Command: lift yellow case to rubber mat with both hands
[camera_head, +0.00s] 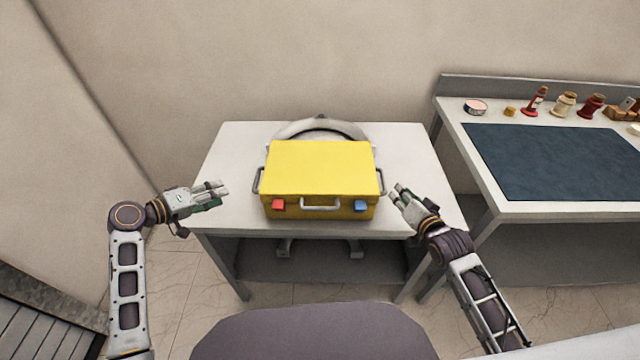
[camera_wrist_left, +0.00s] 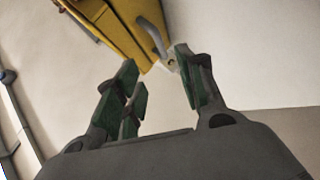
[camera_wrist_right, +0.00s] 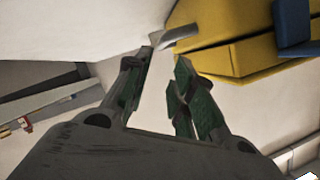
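The yellow case (camera_head: 320,168) sits closed and upright on a white table (camera_head: 225,165). It has a metal handle on its left side (camera_head: 257,180), one on its right side (camera_head: 381,181) and one at the front. My left gripper (camera_head: 224,192) is open and empty, left of the case and apart from it. In the left wrist view, the left side handle (camera_wrist_left: 154,38) lies beyond the open fingers (camera_wrist_left: 160,80). My right gripper (camera_head: 397,190) is open just right of the case. In the right wrist view, the right side handle (camera_wrist_right: 176,36) is just beyond its fingertips (camera_wrist_right: 163,55). The dark blue rubber mat (camera_head: 565,160) lies flat on the right-hand bench.
The bench (camera_head: 520,207) stands right of the table, with a gap between them. The mat is clear. A round grey object (camera_head: 318,127) is behind the case.

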